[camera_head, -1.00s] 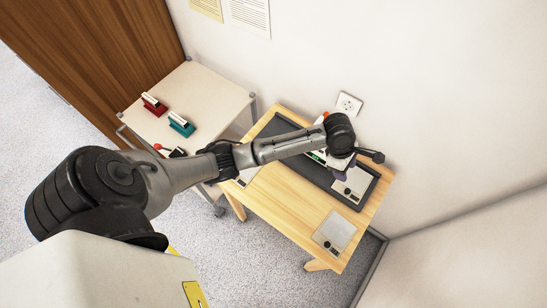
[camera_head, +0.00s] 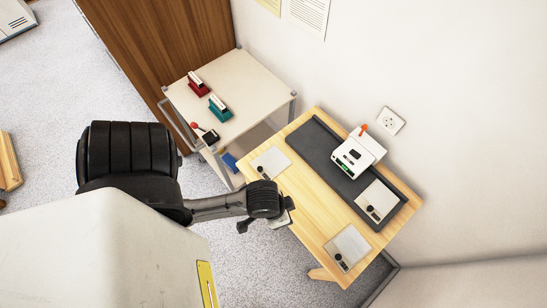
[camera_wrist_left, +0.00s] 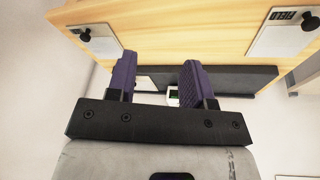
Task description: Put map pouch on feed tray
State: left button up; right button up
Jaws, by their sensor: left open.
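Flat grey-white pouches with dark round weights lie on the wooden table: one at its left end (camera_head: 270,162), one at its front right (camera_head: 350,242). A third (camera_head: 377,200) lies on the dark grey tray. In the left wrist view, one pouch (camera_wrist_left: 275,40) has a dark label reading "FIELD", and another (camera_wrist_left: 96,42) shows at left. I cannot tell which is the map pouch. The long dark tray (camera_head: 313,152) runs along the table's back and appears in the wrist view (camera_wrist_left: 240,80). My left gripper (camera_wrist_left: 158,75) has purple fingers apart, with nothing gripped. In the head view its fingers are hidden.
A white device (camera_head: 357,153) with a green display stands on the tray. A pale cart (camera_head: 240,88) to the left holds a red stamp (camera_head: 198,86), a teal stamp (camera_head: 219,110) and a dark red-knobbed item (camera_head: 205,134). The table's middle is bare wood. A wall stands behind.

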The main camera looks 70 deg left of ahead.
pick_arm(q)
jog(key=shift+s+a+r+m+y, duration=0.15)
jog(key=shift+s+a+r+m, duration=0.15)
jog(key=shift+s+m, duration=0.3)
jog(key=shift+s+a+r+m+y, duration=0.15)
jog(key=shift+s+a+r+m, duration=0.2)
jog(key=shift+s, duration=0.3)
jog(key=shift+d+f, duration=0.1)
dwell(1.2)
